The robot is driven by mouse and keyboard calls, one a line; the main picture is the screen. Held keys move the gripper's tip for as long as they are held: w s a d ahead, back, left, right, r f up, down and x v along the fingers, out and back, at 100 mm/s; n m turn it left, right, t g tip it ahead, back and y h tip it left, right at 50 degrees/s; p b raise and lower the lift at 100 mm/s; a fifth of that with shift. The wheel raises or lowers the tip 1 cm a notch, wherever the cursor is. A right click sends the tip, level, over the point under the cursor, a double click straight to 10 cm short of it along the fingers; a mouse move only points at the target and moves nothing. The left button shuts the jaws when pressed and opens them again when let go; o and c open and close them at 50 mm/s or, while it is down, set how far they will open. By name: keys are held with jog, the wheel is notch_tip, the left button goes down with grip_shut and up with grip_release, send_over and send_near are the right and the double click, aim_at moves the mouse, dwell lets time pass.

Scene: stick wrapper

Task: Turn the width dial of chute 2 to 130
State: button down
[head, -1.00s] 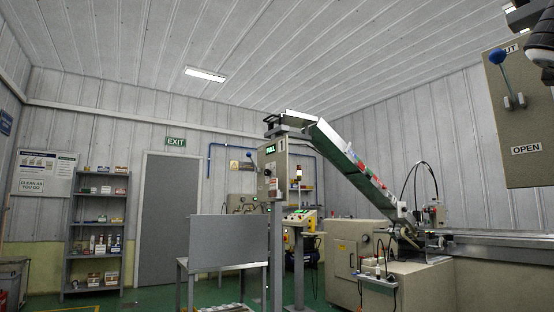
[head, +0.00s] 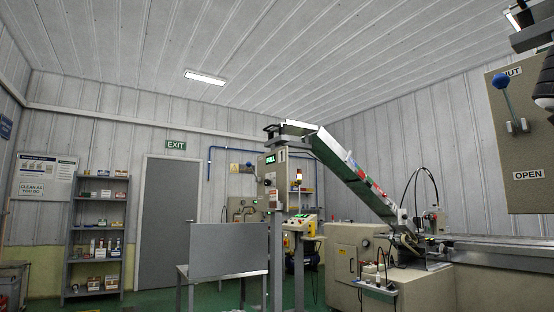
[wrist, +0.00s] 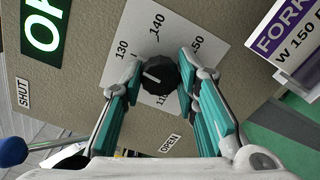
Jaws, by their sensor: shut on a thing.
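In the wrist view the black width dial (wrist: 160,73) sits on a white scale plate (wrist: 196,29) marked 130, 140, 150 and a partly hidden number starting with 11. The dial's white pointer line points roughly left, seemingly a little below the 130 mark. My gripper (wrist: 162,66) has its two teal fingers on either side of the dial and is shut on it. The chute number is not readable here. In the head view a beige panel (head: 525,150) with a blue-knobbed lever (head: 501,82) and SHUT and OPEN labels is at the right; the dial is not visible there.
The wrist view shows a partly cut-off green display (wrist: 42,30), a blue lever knob (wrist: 12,151) near the SHUT label, and a FORK, W 150 sign (wrist: 297,42) close at the right. A conveyor (head: 355,177) and grey table panel (head: 228,249) stand farther off.

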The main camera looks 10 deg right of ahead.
jog(key=shift+n, duration=0.4)
jog(key=shift+f, duration=0.1)
jog(key=c, duration=1.2)
grip_release()
jog(key=shift+c, duration=0.2)
jog(key=v, duration=1.2)
